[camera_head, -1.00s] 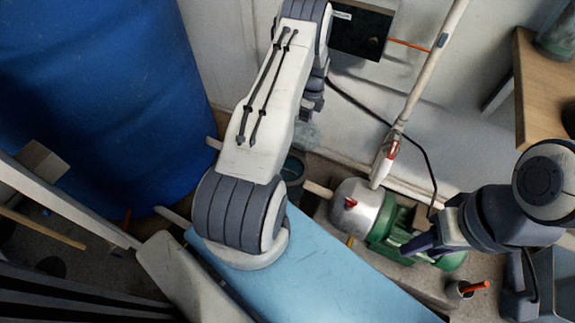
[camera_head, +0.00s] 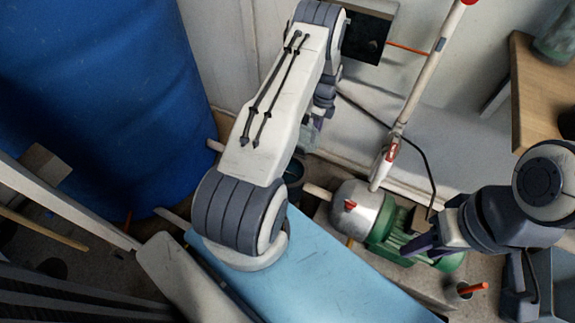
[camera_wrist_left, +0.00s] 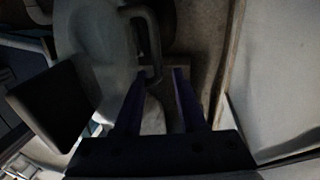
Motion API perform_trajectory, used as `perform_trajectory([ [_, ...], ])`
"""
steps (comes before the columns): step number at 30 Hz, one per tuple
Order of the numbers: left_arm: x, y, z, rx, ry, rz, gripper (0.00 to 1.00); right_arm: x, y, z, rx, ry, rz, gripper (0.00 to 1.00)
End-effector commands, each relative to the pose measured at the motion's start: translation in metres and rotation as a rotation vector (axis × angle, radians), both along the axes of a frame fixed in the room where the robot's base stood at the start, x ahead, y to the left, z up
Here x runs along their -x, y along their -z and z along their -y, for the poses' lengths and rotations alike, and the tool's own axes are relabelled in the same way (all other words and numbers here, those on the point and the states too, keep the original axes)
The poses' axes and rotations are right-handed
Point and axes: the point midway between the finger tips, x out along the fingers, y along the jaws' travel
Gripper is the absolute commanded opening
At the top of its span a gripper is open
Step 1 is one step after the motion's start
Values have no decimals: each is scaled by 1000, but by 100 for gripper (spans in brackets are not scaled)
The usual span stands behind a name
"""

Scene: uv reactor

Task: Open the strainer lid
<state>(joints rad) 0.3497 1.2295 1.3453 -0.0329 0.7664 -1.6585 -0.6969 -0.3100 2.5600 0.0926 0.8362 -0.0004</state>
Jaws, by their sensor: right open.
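A pale, rounded, cloudy body in the left wrist view (camera_wrist_left: 100,45) may be the strainer; which part is its lid I cannot tell. A grey loop-shaped handle (camera_wrist_left: 154,40) stands beside it, just beyond my left fingertips. My left gripper (camera_wrist_left: 157,75) has its two purple fingers apart, and the gap points at the handle's lower end. I cannot tell whether they touch it. In the head view my left arm hides most of this spot; a blurry pale grey piece (camera_head: 309,134) shows beside its wrist. My right gripper (camera_head: 422,245) is open in front of the green motor.
A silver and green pump (camera_head: 360,208) sits low at the centre right. A white pole (camera_head: 413,95) leans near the wall. A blue barrel (camera_head: 95,90) fills the left. A light blue panel (camera_head: 320,275) lies in front; a wooden table (camera_head: 540,85) stands at the right.

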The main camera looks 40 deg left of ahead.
Motion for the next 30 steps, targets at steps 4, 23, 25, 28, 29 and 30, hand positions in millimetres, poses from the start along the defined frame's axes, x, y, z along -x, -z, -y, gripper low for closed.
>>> perform_trajectory([
  [4, -3, -1, 12, 1, 3, 0, 40, 0, -3, 0, 0, 0, 0, 42],
  [23, -14, 0, 58, 0, 1, 1, 40, 0, -7, 0, 0, 0, 0, 42],
  [25, -14, 0, 60, 0, 0, 1, 40, 0, -7, 0, 0, 0, 0, 42],
  [28, -15, 0, 60, 0, -1, 1, 40, 0, -7, 0, 0, 0, 0, 42],
  [29, -15, 0, 60, 0, -1, 1, 40, 0, -7, 0, 0, 0, 0, 42],
  [30, -15, 0, 60, 0, 0, 1, 40, 0, -7, 0, 0, 0, 0, 42],
])
